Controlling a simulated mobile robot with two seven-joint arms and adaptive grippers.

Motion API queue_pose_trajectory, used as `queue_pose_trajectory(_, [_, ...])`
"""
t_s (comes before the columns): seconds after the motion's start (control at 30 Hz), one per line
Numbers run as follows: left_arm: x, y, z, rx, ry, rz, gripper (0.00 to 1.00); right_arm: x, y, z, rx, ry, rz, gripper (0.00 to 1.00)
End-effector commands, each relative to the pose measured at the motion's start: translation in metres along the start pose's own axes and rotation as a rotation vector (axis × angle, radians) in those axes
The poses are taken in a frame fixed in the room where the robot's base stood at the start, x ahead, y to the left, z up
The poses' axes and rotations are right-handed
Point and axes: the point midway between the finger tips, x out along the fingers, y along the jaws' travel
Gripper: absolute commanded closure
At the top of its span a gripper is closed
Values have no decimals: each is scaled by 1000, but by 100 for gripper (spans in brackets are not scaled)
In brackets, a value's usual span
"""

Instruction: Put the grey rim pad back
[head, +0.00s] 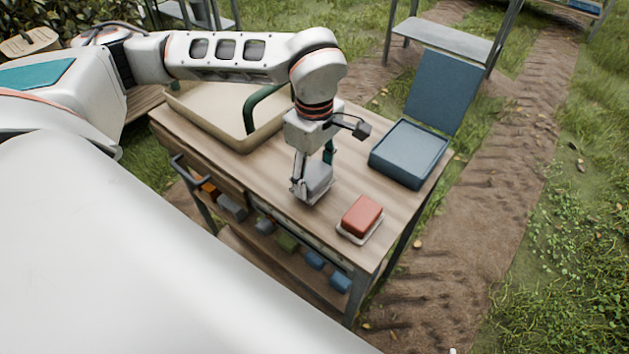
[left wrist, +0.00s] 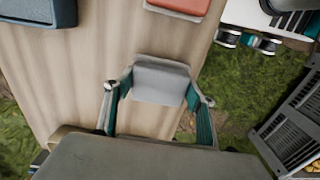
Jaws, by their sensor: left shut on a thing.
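The grey rim pad (head: 319,181) is a small grey block. My left gripper (head: 312,186) points down over the wooden cart top (head: 290,215) and is shut on the pad. In the left wrist view the pad (left wrist: 160,84) sits between the two green-sided fingers. It is low over the wood; I cannot tell whether it touches. A red block (head: 362,215) on a pale holder is to the right of the pad and nearer the front edge. My right gripper is not in view.
A blue box (head: 409,153) with its lid raised stands at the cart's right back. A beige tray (head: 190,108) with a green handle is at the left back. Small coloured blocks (head: 287,242) hang along the cart's front. Bare wood lies around the pad.

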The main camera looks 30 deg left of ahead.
Motion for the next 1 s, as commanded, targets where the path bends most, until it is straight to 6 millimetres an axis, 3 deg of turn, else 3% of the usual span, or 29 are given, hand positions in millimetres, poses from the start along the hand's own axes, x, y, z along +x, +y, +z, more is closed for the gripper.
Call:
queue_pose_trajectory(0.17, [25,-1,0,1,0,-4,68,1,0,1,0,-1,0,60])
queue_pose_trajectory(0.57, [30,0,0,1,0,-2,68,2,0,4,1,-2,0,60])
queue_pose_trajectory(0.6, [29,0,0,0,0,-1,35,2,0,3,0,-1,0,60])
queue_pose_trajectory(0.63, [29,0,0,0,0,-1,28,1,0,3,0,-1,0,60])
queue_pose_trajectory(1.0, [27,0,0,0,0,-1,28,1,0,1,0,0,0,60])
